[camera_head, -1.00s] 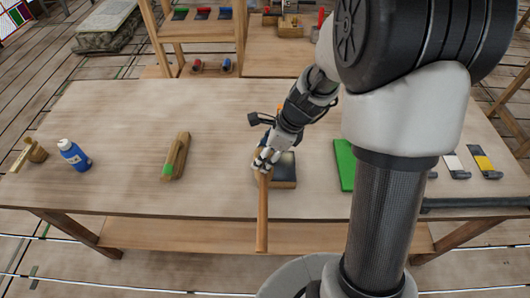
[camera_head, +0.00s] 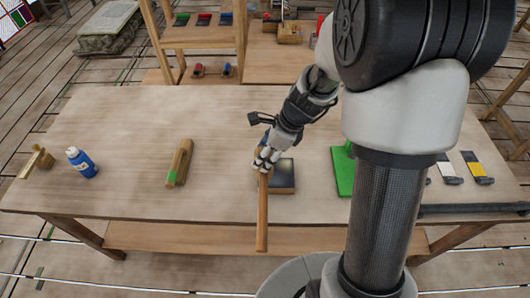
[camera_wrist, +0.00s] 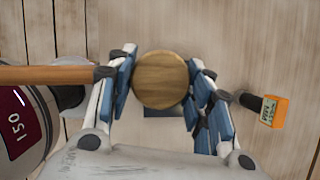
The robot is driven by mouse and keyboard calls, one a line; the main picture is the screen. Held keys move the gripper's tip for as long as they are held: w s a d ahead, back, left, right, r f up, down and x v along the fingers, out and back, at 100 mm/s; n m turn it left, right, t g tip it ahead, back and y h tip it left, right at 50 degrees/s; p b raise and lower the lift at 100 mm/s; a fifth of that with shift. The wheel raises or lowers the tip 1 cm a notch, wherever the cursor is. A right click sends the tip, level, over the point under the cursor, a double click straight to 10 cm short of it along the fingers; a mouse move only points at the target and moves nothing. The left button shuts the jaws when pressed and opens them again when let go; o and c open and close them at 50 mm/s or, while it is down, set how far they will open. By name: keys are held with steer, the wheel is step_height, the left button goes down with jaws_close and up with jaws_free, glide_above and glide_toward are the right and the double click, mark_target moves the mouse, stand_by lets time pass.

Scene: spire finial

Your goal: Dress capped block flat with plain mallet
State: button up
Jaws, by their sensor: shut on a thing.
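My gripper (camera_head: 265,164) is shut on the plain mallet, just above the work table. The mallet's wooden handle (camera_head: 262,216) sticks out toward the table's front edge. In the wrist view the round wooden mallet head (camera_wrist: 160,80) sits between the blue finger pads, and the handle (camera_wrist: 50,75) runs off to the left. The capped block (camera_head: 284,178), with a dark top and wooden sides, stands on the table just right of and partly behind my gripper. A small dark patch below the mallet head in the wrist view may be its top. I cannot tell whether mallet and block touch.
A wooden block with a green end (camera_head: 179,163), a blue bottle (camera_head: 82,163) and a small wooden item (camera_head: 37,161) stand on the left of the table (camera_head: 120,125). A green plate (camera_head: 343,175) and flat tools (camera_head: 477,167) lie right. A shelf stands behind.

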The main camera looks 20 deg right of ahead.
steer(key=shift+f, duration=0.1)
step_height(320, 180, down, 4)
steer(key=b, duration=0.3)
steer(key=shift+f, duration=0.2)
steer(key=shift+c, duration=0.6)
step_height(320, 180, up, 5)
steer(key=p, duration=0.4)
steer(key=shift+f, duration=0.25)
steer(key=shift+d, duration=0.1)
